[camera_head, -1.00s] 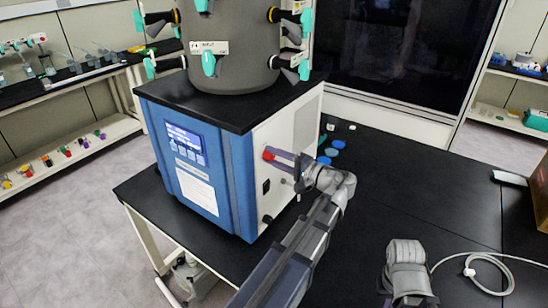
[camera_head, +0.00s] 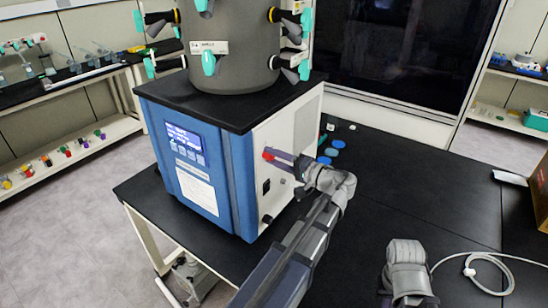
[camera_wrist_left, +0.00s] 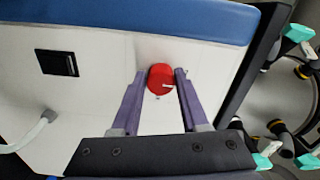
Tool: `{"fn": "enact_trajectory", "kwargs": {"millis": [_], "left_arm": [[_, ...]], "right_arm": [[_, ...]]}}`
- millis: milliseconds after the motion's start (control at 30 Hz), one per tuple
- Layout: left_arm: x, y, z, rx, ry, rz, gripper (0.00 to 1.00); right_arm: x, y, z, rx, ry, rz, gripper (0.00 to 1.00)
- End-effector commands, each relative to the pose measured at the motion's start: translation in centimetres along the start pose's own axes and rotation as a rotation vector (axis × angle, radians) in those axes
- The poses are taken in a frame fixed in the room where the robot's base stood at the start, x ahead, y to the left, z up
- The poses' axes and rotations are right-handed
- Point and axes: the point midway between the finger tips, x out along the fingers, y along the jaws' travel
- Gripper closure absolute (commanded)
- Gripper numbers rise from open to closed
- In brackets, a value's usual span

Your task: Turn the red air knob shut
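The red air knob (camera_head: 268,153) is on the white side panel of the blue and white freeze dryer (camera_head: 218,180). In the left wrist view the knob (camera_wrist_left: 161,78) is round and red, with a short white mark low on its face. My left gripper (camera_wrist_left: 161,74) has its two purple fingers on either side of the knob, with their tips against its edges and no clear gap. In the head view the left gripper (camera_head: 276,155) reaches the panel from the right. My right gripper is not in view; only a grey part of that arm shows.
A black switch (camera_wrist_left: 57,63) and a pale hose (camera_wrist_left: 35,133) are on the same panel. Blue discs (camera_head: 331,152) lie on the black table (camera_head: 425,190) behind the left wrist. A white cable (camera_head: 490,262) lies at the right. The table's middle is clear.

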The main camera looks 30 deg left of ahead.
Motion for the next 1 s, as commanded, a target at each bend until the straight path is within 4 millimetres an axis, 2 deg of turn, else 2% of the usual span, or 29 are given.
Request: {"fn": "enact_trajectory", "kwargs": {"millis": [33,233,467,567,833,1000], "left_arm": [[0.0,0.0,0.1,0.0,0.0,0.0,0.51],[0.0,0.0,0.0,0.001,0.001,-0.001,0.28],[0.0,0.0,0.0,0.001,0.001,-0.002,0.28],[-0.7,0.0,-0.1,0.001,0.003,-0.002,0.28],[-5.0,0.0,-0.1,0.001,0.005,-0.001,0.28],[-7.0,0.0,-0.1,0.001,0.002,-0.001,0.28]], "right_arm": [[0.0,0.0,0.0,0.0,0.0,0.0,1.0],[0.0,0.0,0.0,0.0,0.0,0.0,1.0],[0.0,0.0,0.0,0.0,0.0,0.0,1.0],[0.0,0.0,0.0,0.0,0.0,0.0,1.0],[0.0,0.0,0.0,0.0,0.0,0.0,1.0],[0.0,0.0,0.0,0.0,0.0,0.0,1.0]]}}
